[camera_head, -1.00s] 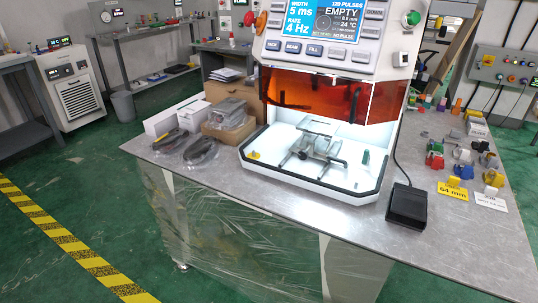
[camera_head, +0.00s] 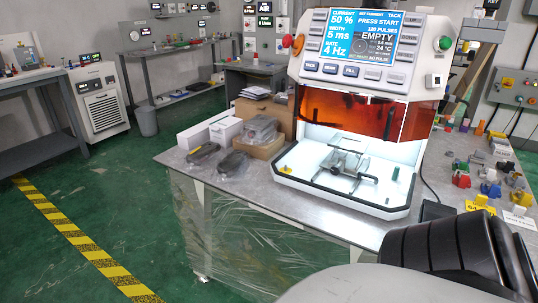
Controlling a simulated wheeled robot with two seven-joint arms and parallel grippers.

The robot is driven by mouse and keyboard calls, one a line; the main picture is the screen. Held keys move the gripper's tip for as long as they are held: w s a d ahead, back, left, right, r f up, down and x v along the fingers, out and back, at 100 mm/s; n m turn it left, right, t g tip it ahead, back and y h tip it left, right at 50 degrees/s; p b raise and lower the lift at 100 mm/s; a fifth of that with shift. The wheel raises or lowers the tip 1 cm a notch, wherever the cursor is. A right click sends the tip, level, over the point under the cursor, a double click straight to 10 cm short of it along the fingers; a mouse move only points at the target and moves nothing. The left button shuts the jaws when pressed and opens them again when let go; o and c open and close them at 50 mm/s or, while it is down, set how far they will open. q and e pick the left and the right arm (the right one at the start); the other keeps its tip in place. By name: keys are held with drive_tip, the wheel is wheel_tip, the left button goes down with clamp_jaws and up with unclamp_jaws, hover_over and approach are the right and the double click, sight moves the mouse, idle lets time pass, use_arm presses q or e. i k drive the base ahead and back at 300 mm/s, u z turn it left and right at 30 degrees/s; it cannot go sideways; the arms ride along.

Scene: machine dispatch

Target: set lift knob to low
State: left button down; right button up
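The white benchtop machine (camera_head: 375,75) stands on the grey table, its screen reading 50 %, 5 ms and 4 Hz. Its orange shield is above an open chamber with a white floor (camera_head: 320,187). A small metal lift stand (camera_head: 342,160) sits in the chamber, with a rod and a small dark end piece at its right. I cannot tell which part is the lift knob or how it is set. Neither gripper is in view. A grey and black part of my arm fills the lower right.
Bagged dark parts (camera_head: 203,153) and cardboard boxes (camera_head: 267,145) lie left of the machine. Coloured clamps and yellow tags (camera_head: 480,204) lie to the right. My arm partly hides the black pedal (camera_head: 435,210) and the table's front right.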

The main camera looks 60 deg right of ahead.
sight(335, 169)
drive_tip(key=u, duration=0.1)
drive_tip(key=i, duration=1.75)
drive_tip(key=z, duration=3.15)
